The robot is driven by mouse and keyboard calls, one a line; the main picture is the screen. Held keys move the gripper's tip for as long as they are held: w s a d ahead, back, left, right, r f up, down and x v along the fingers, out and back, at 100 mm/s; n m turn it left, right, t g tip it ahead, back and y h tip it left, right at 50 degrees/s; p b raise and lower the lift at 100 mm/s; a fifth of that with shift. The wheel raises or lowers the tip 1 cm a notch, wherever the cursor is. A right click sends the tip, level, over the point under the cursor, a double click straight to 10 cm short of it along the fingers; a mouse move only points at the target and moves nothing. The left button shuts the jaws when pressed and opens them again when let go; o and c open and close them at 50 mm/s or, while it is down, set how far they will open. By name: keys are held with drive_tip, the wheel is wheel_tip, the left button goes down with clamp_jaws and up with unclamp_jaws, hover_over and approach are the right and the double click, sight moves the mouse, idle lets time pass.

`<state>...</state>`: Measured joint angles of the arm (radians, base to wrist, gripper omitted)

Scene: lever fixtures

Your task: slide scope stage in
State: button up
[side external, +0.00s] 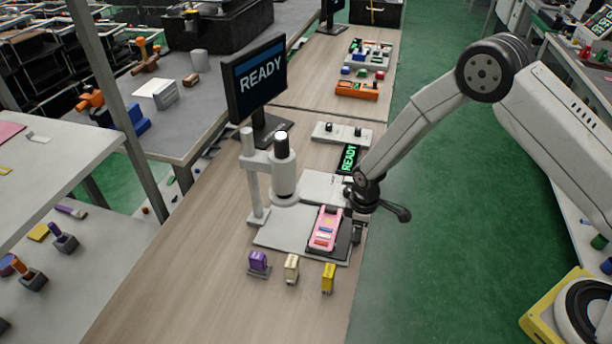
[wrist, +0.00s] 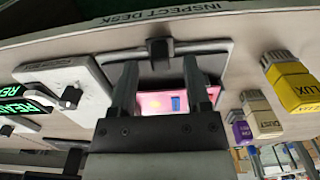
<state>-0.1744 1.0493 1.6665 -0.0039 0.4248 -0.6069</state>
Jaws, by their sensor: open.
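The scope (side external: 285,170) is a white microscope on a post, standing on a pale base plate (side external: 275,235). Its stage is a dark tray (side external: 343,250) with a pink board (side external: 325,230) on it, lying to the right of the scope's tube near the desk edge. In the wrist view the dark stage (wrist: 205,62) has a small black handle (wrist: 158,46) in the middle of its desk-edge side. My gripper (side external: 357,232) is at the stage's right side. In the wrist view my gripper (wrist: 158,75) is open, with the pink board (wrist: 165,102) showing between its fingers; contact with the handle cannot be told.
Purple (side external: 258,262), cream (side external: 291,268) and yellow (side external: 328,278) blocks stand in front of the base plate. A white box with black knobs (side external: 342,134) and a green READY display (side external: 348,158) lie behind. A READY monitor (side external: 258,80) stands at the back left.

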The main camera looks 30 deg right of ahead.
drive_tip(key=shift+f, duration=0.95)
clamp_jaws()
idle(0.9)
